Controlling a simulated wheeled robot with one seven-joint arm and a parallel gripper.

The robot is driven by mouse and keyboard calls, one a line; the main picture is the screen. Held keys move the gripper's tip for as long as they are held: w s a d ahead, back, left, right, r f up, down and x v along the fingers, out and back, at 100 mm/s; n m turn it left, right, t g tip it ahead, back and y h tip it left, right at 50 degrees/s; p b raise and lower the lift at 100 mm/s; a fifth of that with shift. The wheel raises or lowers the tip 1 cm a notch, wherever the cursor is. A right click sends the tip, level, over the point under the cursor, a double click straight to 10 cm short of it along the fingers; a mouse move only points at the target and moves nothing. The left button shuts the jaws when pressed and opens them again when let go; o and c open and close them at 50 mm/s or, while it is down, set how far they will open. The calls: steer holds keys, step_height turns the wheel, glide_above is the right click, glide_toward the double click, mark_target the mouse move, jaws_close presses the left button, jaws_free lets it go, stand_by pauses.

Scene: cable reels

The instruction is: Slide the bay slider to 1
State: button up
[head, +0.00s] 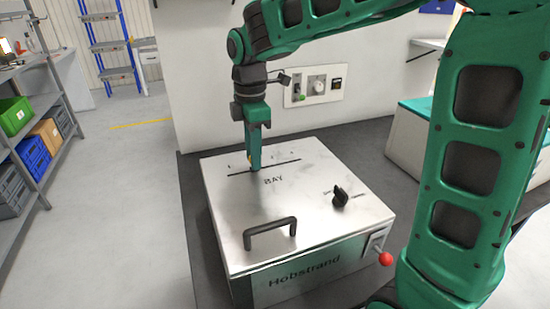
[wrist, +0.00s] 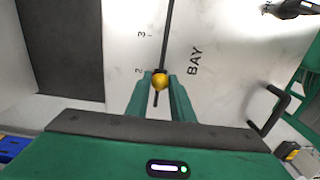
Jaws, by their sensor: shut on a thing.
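The bay slider's yellow knob (wrist: 160,83) sits in a dark straight slot (wrist: 169,30) on the metal box top, beside the word BAY. In the wrist view the knob is about level with the printed 2, slightly toward the gripper side; the 3 is farther up the slot. The 1 mark is not visible there. My gripper (wrist: 160,77) has its two green fingers closed on either side of the knob. In the head view my gripper (head: 255,168) points down at the left part of the slot (head: 275,165) and mostly hides the knob.
The box top (head: 225,205) also carries a black handle (head: 270,232) and a black rotary knob (head: 340,196). A red-tipped lever (head: 385,259) sticks out at the front right. A wall panel (head: 314,87) is behind. A shelf with bins (head: 15,115) stands left, across open floor.

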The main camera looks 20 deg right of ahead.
steer(key=a, duration=0.5)
steer(key=shift+w+a+r, duration=0.1)
steer(key=shift+w+a, duration=0.05)
steer(key=shift+w, duration=0.05)
steer(key=o, duration=0.6)
steer(key=shift+a, duration=0.2)
steer(key=shift+c, duration=0.2)
steer(key=o, duration=0.4)
steer(key=shift+d, duration=0.1)
step_height(320, 180, up, 7)
steer(key=shift+s, duration=0.15)
